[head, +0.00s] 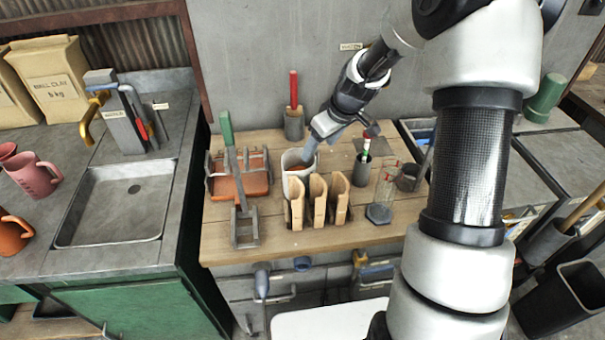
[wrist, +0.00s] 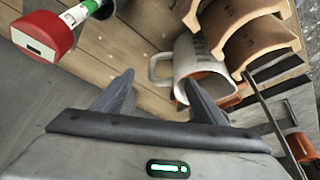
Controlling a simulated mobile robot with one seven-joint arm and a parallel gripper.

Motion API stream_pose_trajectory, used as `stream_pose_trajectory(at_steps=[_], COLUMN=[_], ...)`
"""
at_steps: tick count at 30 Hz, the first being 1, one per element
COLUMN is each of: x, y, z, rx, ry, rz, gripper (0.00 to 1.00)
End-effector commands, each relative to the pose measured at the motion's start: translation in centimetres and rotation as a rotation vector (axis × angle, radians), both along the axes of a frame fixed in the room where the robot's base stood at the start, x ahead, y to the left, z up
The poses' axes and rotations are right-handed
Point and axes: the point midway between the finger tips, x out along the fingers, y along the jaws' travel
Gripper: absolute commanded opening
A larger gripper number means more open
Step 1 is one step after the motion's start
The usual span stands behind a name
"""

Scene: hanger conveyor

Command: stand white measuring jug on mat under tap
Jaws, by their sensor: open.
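The white measuring jug (head: 288,181) stands on the wooden bench, behind the upright tan pieces; reddish-brown shows at its mouth. In the wrist view the jug (wrist: 188,62) lies ahead of the fingers, with its handle (wrist: 157,69) towards the gap between them. My gripper (head: 308,150) is at the jug's top in the head view. In the wrist view my gripper (wrist: 158,85) is open, its right finger overlapping the jug's lower part; contact cannot be told.
Tan curved pieces (head: 318,200) stand close in front of the jug. An orange tray (head: 245,184) and a green-handled tool (head: 228,135) are left of it. A red-capped item (wrist: 42,33) stands in a dark holder, right of the jug in the head view. The sink (head: 115,205) is empty.

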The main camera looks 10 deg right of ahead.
Motion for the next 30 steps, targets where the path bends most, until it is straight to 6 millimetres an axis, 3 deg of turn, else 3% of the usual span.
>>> stream_pose_trajectory(at_steps=[4,9,17,28,30], x=[0.8,1.4,1.5,1.5,1.6], y=[1.4,1.6,1.6,1.6,1.6], z=[-1.9,-3.6,-3.8,-3.8,-3.6], rx=[0.000,0.000,0.000,0.000,0.000], ry=[0.005,0.003,0.001,0.001,-0.002], rz=[0.003,0.001,0.000,0.000,0.000], gripper=[0.65,0.65,0.65,0.03,0.00])
